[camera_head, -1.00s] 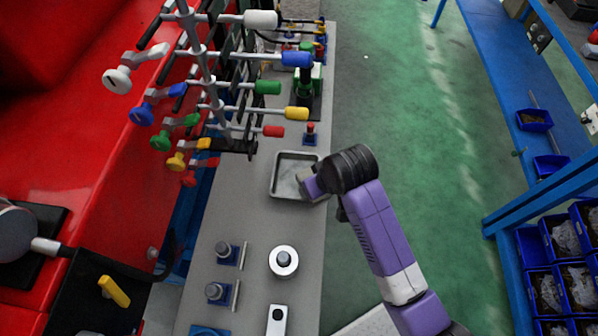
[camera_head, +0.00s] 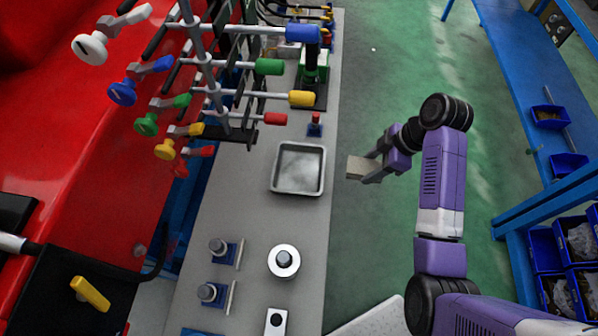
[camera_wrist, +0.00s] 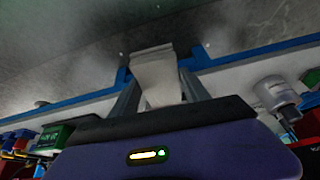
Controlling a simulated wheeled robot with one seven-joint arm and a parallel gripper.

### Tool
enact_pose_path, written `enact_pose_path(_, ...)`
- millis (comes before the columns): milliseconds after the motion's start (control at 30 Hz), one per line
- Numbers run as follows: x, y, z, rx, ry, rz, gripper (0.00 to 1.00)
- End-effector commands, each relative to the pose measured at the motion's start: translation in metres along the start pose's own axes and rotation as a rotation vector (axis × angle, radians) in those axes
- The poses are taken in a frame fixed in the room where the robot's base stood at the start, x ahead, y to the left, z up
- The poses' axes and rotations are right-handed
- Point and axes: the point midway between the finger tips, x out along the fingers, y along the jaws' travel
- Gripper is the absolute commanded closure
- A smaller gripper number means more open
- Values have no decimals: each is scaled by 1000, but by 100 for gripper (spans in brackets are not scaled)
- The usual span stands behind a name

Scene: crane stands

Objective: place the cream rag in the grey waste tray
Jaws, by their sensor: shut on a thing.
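The cream rag (camera_head: 357,167) is a small pale, folded-looking piece held at the tip of my gripper (camera_head: 368,169). It also shows between the two fingers in the wrist view (camera_wrist: 155,72). My gripper is shut on it, to the right of the bench edge and over the green floor in the head view. The grey waste tray (camera_head: 298,170) is a shallow square metal tray on the bench, left of my gripper and apart from it. The tray looks empty.
The grey bench (camera_head: 233,202) carries a round white-ringed part (camera_head: 283,261) and blue-based posts (camera_head: 219,249) nearer me. A rack of coloured levers (camera_head: 205,85) stands behind and left of the tray. Green floor lies open to the right, before blue shelving (camera_head: 540,204).

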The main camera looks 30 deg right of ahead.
Motion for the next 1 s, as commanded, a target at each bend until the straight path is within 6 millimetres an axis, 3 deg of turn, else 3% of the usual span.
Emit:
enact_pose_path(167, 0, -1, -4, -62, -1, -26, 78)
enact_pose_path(800, 55, -11, -141, -66, -2, -27, 78)
enact_pose_path(1000, 66, -12, -161, -62, -2, -26, 78)
